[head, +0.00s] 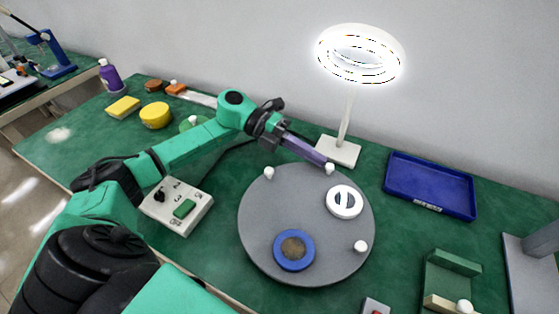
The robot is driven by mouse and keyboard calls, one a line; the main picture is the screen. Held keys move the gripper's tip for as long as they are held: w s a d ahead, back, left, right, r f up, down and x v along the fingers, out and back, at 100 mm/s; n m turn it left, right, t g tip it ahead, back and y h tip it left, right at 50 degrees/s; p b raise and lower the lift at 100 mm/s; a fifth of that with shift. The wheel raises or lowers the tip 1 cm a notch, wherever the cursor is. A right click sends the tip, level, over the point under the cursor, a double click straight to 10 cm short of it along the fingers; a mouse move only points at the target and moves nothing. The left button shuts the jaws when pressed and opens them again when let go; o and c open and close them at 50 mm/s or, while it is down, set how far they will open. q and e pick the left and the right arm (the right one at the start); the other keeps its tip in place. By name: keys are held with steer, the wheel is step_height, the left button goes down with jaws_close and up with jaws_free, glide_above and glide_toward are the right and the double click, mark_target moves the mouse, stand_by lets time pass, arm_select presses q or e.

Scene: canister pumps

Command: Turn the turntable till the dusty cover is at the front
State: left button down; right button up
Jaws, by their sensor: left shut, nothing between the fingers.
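The grey round turntable (305,205) lies flat on the green table. A blue ring with a brown, dusty-looking middle (294,249) sits on its front part, slightly left of centre; I take it as the dusty cover. A white ring-shaped piece with a dark opening and a bar (344,202) sits on the right part. White knobs stand near the rim at back left (269,173), back right (329,169) and right (360,246). My left gripper (323,163) is shut and empty, its tip right at the back-right knob; I cannot tell whether they touch. My right gripper is out of view.
A lit ring lamp (341,152) stands behind the turntable, a blue tray (430,188) at back right. A green block stand (450,275) is at front right. Sponge, yellow tub and purple bottle (110,76) are back left.

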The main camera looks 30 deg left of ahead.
arm_select(q)
steer(key=shift+w+d, duration=0.15)
steer(key=shift+d, duration=0.45)
stand_by(0.3)
steer(key=w+b+v, duration=0.1)
steer(key=b+v, duration=0.1)
steer(key=v, duration=1.2)
steer(key=shift+s+a+r, duration=0.15)
steer(key=shift+s+a, duration=0.15)
steer(key=shift+s, duration=0.15)
